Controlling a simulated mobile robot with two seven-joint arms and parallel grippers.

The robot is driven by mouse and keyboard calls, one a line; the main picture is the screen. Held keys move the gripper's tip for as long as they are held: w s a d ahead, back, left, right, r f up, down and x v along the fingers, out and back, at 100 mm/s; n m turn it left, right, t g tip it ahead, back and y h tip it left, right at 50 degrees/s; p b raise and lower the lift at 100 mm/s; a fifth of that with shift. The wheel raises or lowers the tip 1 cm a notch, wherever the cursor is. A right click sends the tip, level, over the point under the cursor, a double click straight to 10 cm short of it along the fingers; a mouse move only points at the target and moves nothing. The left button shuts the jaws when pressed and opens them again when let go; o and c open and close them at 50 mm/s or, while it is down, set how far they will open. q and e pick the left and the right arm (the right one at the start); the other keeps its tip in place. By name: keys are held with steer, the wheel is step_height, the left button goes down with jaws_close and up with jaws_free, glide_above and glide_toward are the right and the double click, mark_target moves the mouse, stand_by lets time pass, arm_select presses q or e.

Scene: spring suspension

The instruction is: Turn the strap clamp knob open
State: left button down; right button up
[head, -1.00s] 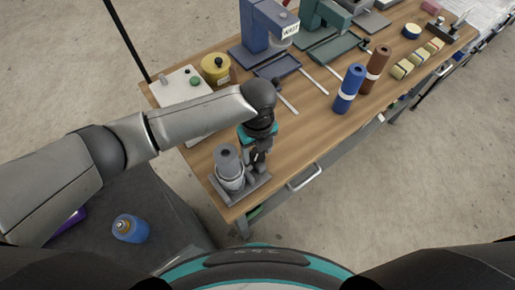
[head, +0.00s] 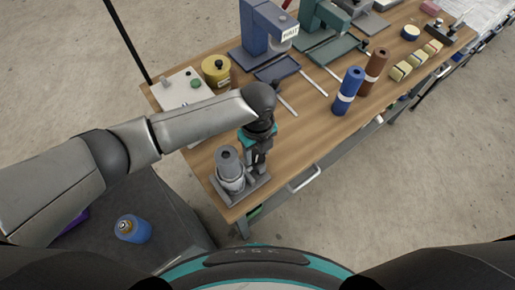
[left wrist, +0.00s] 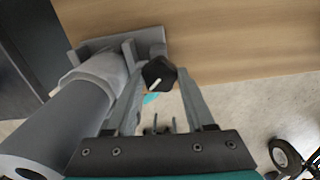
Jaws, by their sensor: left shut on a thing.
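The strap clamp (head: 241,191) stands on the near left corner of the wooden bench and holds an upright grey cylinder (head: 228,160). The cylinder also shows large at the left of the left wrist view (left wrist: 62,130). The clamp's dark knob (left wrist: 158,73), with a white pointer line, lies between the fingertips of my left gripper (left wrist: 160,78). That gripper is shut on the knob. In the head view my left gripper (head: 258,166) points down just right of the cylinder, and the knob is hidden there. My right gripper is not in view.
A white control box (head: 184,92) and a yellow cylinder (head: 215,70) are behind my left arm. Blue and green presses (head: 262,30) stand farther back. A blue roll (head: 349,90) and a brown roll stand to the right. Bare bench (head: 310,125) lies right of the clamp.

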mark_target(257, 155)
arm_select(q)
steer(key=n+p, duration=0.4)
steer(key=shift+r, duration=0.2)
steer(key=n+p, duration=0.2)
steer(key=n, duration=0.1)
steer(key=shift+n, duration=0.3)
steer(key=shift+f+n+p, duration=0.15)
steer(key=shift+n+p, duration=0.55)
steer(key=shift+n, duration=0.3)
steer(key=c, duration=0.5)
jaws_free()
steer(key=shift+c, duration=0.2)
step_height(257, 155, up, 15)
steer(key=p, duration=0.2)
